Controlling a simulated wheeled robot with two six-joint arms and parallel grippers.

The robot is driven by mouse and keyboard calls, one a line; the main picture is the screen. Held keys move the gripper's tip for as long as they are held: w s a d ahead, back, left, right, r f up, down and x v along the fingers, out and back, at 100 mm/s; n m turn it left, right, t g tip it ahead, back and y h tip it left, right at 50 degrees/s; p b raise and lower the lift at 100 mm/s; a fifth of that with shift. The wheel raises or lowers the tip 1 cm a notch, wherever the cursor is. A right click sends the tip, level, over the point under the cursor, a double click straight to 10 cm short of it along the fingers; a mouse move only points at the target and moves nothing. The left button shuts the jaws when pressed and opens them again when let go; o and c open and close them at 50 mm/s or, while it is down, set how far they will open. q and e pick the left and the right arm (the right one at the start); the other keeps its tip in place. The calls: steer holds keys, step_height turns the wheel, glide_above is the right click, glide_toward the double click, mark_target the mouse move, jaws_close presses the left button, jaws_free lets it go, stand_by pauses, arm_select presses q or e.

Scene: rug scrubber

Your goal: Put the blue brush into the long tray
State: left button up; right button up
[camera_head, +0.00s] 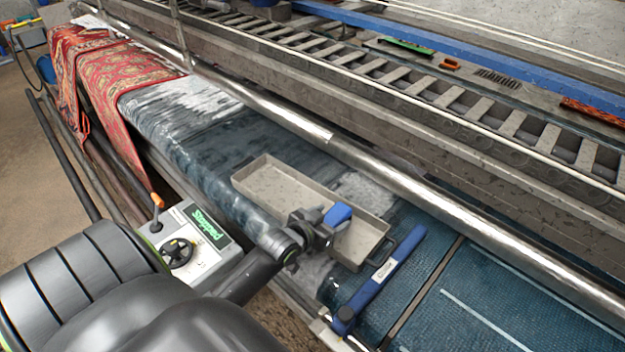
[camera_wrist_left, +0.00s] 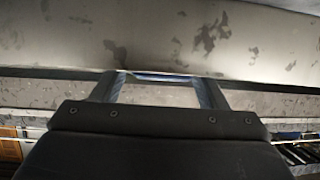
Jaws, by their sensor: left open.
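The long tray (camera_head: 268,172) is a shallow grey, worn metal box with a wire handle at its near right end. It lies on the wet blue rug. The blue brush (camera_head: 404,252), a long blue bar with a pale label, lies on the rug just right of the tray. My left gripper (camera_head: 335,216) is over the tray's right half, apart from the brush. A blue block shows at its tip; I cannot tell for sure whether it is part of the gripper. In the left wrist view its two fingers (camera_wrist_left: 165,78) are spread apart before a grey, stained surface.
A steel roller (camera_head: 360,158) runs diagonally behind the tray. A control box (camera_head: 195,240) with a black knob and orange-tipped lever stands near my left arm. A red patterned rug (camera_head: 150,72) hangs at the back left. The blue rug (camera_head: 480,290) is clear at right.

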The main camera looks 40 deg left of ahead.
arm_select(q)
steer(key=b+v, duration=0.1)
steer(key=v, duration=0.9)
steer(key=shift+w, duration=0.1)
